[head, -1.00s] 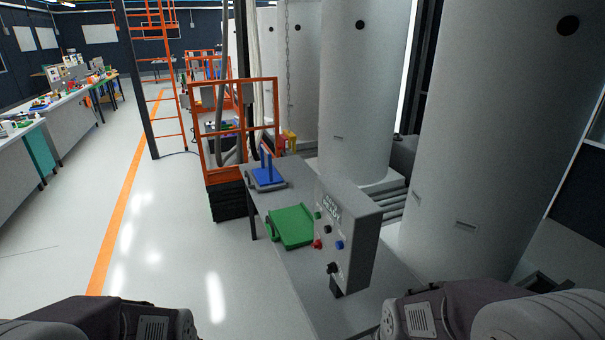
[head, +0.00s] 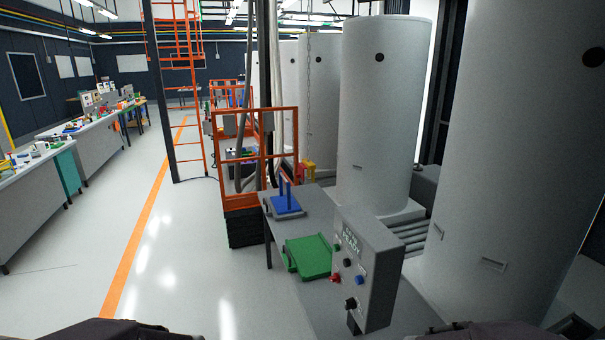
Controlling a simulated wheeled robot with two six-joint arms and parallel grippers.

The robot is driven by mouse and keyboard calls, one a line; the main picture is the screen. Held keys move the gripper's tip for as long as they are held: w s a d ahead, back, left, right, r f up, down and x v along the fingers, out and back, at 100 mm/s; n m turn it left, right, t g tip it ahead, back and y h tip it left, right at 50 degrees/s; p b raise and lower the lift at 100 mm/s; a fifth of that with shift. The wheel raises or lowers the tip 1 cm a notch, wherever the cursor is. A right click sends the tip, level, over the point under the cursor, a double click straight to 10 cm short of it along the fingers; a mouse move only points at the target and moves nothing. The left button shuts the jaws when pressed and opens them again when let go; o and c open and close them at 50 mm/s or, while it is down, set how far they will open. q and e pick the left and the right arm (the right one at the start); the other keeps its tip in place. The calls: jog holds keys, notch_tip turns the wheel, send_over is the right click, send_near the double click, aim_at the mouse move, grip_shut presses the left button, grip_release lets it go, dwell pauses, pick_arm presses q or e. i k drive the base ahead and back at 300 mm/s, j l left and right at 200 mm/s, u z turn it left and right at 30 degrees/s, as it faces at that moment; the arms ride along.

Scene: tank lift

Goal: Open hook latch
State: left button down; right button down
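A chain (head: 308,100) hangs in front of the white tanks in the head view. At its lower end is a small yellow and red piece (head: 308,171), beside the orange frame and behind the table. It may be the hook, but it is too small to make out a latch or tell whether it is open. Only dark parts of my arms show at the bottom edge. Neither of my grippers is in view.
A grey table (head: 313,210) carries a blue stand (head: 287,204), a green case (head: 308,257) and a grey control box (head: 365,265) with buttons. Large white tanks (head: 385,120) stand behind. An orange frame (head: 255,113) stands left of the table. The floor (head: 190,260) at left is clear.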

aim_at(301, 168)
jog(key=i+j, duration=0.25)
jog(key=i, duration=0.2)
jog(key=i+j, duration=0.3)
jog(key=i, duration=0.15)
jog(key=i+j, duration=0.25)
jog(key=i, duration=0.25)
jog(key=i+j, duration=0.25)
jog(key=i, duration=0.2)
jog(key=i+j, duration=0.3)
jog(key=i, duration=0.15)
jog(key=i+j, duration=0.25)
jog(key=i, duration=0.2)
jog(key=i+j+u, duration=0.1)
jog(key=i+j, duration=0.2)
jog(key=i, duration=0.7)
